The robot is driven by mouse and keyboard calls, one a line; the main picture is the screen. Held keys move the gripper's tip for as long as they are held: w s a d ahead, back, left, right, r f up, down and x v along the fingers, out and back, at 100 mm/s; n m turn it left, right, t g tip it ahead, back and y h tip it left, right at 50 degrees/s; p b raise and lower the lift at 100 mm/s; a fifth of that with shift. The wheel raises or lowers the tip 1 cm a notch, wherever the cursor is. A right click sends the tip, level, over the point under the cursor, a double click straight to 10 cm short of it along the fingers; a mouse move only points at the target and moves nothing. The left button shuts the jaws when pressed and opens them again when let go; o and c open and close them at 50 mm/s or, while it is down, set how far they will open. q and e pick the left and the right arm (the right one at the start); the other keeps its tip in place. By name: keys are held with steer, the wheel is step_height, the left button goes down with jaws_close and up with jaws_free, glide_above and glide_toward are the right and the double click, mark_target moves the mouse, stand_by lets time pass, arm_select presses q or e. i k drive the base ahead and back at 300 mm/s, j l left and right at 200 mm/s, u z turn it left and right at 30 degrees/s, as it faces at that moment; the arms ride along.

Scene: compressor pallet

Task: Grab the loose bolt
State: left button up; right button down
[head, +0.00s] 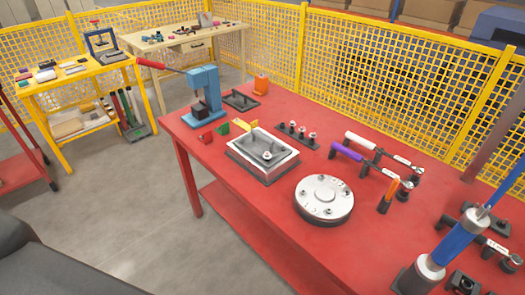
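A small silver bolt-like piece (267,155) is inside the shallow metal tray (243,163) near the middle of the red table. Several similar silver pieces stand in a row on a dark rack (311,142) behind the tray. A round grey metal flange (324,207) to the right of the tray has several bolt heads or studs around its top. I cannot tell for certain which of these is the loose bolt. Neither of my grippers is visible in the head view.
Yellow mesh fencing (345,50) stands behind.

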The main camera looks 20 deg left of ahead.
mark_target(267, 155)
steer(key=i+j+z, duration=0.1)
steer(key=j, duration=0.3)
steer(key=i+j+z, duration=0.1)
steer(key=j, duration=0.3)
steer(key=i+j+z, duration=0.1)
steer(key=j, duration=0.35)
steer(key=i+j+z, duration=0.1)
steer(key=j, duration=0.3)
